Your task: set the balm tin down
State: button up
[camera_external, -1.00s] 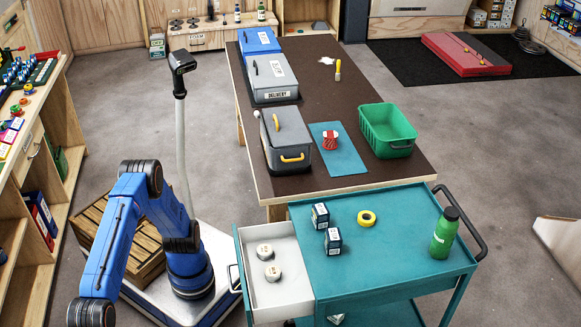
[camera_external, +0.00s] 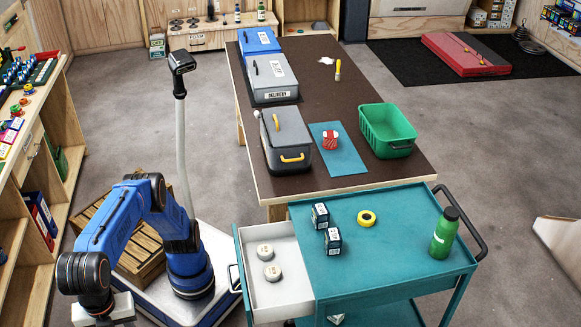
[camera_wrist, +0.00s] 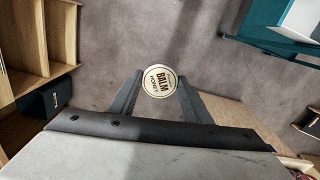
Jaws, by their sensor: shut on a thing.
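The balm tin (camera_wrist: 159,82) is a round tin with a cream lid reading "BALM HONEY". It sits between the two dark fingertips of my gripper (camera_wrist: 160,84) in the wrist view. My gripper is shut on it, with grey floor visible beyond. In the external view the pale gripper body shows at the bottom left edge; its fingers and the held tin are out of frame there. Two similar round tins (camera_external: 265,251) (camera_external: 272,273) lie in the open white drawer (camera_external: 284,293) of the teal cart (camera_external: 395,268).
A wooden shelf unit (camera_wrist: 50,45) stands at the left in the wrist view. The cart top holds two dark boxes (camera_external: 320,215) (camera_external: 333,241), yellow tape (camera_external: 367,218) and a green bottle (camera_external: 445,232). The table (camera_external: 330,95) behind carries bins and a green basket (camera_external: 388,131).

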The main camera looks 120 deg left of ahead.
jog(key=w+a+n, duration=0.2)
jog(key=w+a, duration=0.6)
jog(key=a, duration=0.5)
jog(key=w+a+n, duration=0.2)
jog(key=w+a, duration=0.5)
jog(key=a, duration=0.5)
jog(key=w+a+n, duration=0.2)
jog(key=w+a, duration=0.6)
jog(key=a, duration=0.5)
jog(key=s+a+n, duration=0.2)
jog(key=a+n, duration=0.4)
jog(key=a, duration=3.3)
notch_tip(320, 180, down, 15)
jog(key=shift+s+f, duration=0.1)
